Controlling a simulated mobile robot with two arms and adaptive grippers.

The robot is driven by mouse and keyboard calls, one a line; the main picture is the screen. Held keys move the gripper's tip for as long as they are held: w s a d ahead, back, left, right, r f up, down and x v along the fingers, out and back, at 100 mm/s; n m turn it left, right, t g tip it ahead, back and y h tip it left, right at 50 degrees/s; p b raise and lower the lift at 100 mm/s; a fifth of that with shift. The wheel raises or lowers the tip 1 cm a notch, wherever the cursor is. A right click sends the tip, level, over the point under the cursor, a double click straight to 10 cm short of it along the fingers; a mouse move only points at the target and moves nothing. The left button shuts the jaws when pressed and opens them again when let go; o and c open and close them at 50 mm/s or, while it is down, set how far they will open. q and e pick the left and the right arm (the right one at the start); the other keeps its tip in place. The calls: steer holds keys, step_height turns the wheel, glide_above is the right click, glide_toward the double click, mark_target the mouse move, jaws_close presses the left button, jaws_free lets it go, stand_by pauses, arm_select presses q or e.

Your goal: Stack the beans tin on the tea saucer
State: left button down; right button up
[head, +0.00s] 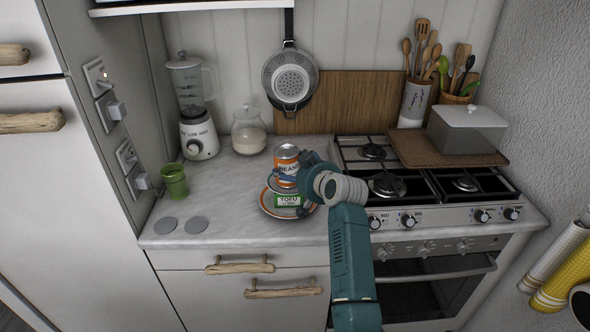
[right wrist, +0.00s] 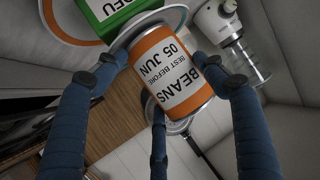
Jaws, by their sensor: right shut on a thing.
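The beans tin (head: 287,154), orange with a white label, is upright at the tea saucer in the head view. My right gripper (head: 296,173) is shut on it, with fingers around its sides; the tin (right wrist: 172,72) fills the middle of the right wrist view. The pale tea saucer (head: 272,185) is right under the tin and on top of a green tofu box (head: 287,200). The saucer's rim (right wrist: 150,19) shows at the tin's base in the wrist view; whether the tin touches it I cannot tell. My left gripper is not in view.
The tofu box is on an orange-rimmed plate (head: 267,207) on the marble counter (head: 225,205). A green cup (head: 174,181), two grey discs, a blender (head: 198,130) and a glass jar (head: 249,132) stand left. The gas hob (head: 410,185) is right.

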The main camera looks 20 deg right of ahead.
steer(key=shift+f, duration=0.2)
steer(key=o, duration=1.8)
steer(key=shift+s+f, duration=0.1)
